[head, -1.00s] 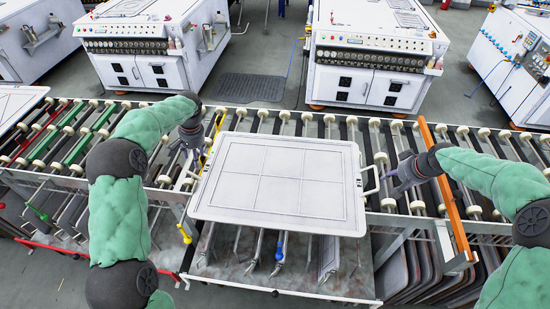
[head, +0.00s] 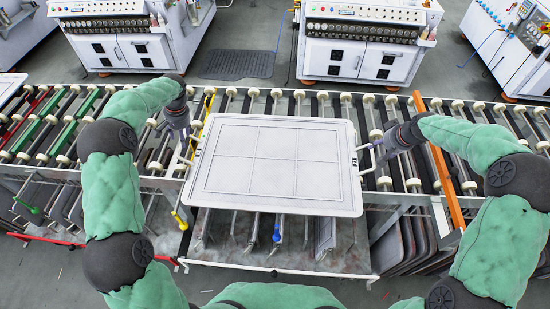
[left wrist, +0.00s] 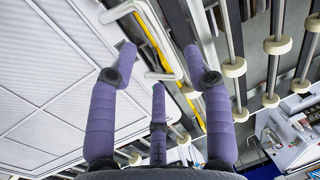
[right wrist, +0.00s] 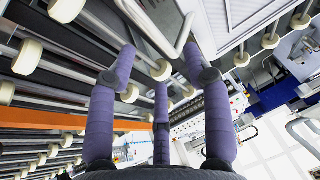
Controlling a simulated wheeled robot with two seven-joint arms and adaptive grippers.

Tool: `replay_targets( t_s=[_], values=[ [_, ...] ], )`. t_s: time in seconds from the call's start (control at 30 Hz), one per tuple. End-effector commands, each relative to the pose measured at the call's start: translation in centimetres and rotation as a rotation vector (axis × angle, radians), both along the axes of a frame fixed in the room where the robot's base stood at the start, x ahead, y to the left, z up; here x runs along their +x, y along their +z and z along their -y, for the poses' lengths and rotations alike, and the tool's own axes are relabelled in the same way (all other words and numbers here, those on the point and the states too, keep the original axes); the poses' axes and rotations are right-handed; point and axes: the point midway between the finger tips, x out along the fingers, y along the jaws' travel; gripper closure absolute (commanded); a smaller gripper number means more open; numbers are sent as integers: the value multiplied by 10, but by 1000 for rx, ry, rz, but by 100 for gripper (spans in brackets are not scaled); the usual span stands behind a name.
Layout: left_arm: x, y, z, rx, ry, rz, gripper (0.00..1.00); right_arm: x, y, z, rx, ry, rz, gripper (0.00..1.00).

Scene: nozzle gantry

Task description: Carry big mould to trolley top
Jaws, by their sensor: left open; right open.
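The big mould (head: 275,165) is a flat white rectangular plate with a grooved face, lying level over the front of the roller conveyor. It has a bar handle on each short side. My left gripper (head: 187,142) is open at the left handle (head: 182,165). In the left wrist view that handle (left wrist: 165,35) runs between the spread purple fingers. My right gripper (head: 381,146) is open at the right handle (head: 368,157). In the right wrist view that handle (right wrist: 150,35) also lies between the fingers. I cannot identify the trolley top for certain.
The roller conveyor (head: 270,98) runs across behind the mould, with an orange bar (head: 441,170) at right. A metal-topped frame (head: 270,256) with hoses stands below the mould's front edge. White machines (head: 362,45) stand behind, beyond a dark floor mat (head: 238,64).

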Motion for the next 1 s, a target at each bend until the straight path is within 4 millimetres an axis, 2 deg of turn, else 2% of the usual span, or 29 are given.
replay_targets(
  t_s=[0.03, 0.2, 0.4, 0.83, 0.87, 1.0],
  values=[
    [-1, -10, -2, -1, 1, -4, 50, 3, -10, -2, 1, 1, -4, 50],
    [0, -36, -6, -1, 0, -2, 50, 13, -33, -5, 1, 0, -2, 50],
    [0, -55, -10, 0, 0, 0, 50, 22, -51, -8, 0, -1, 0, 50],
    [0, -61, -11, 0, 0, 0, 50, 24, -56, -9, 0, -1, 0, 50],
    [0, -61, -11, 0, 0, 0, 56, 24, -56, -9, 0, -1, 0, 56],
    [0, -61, -11, 0, 0, 0, 95, 24, -56, -9, 0, -1, 0, 95]
  ],
)
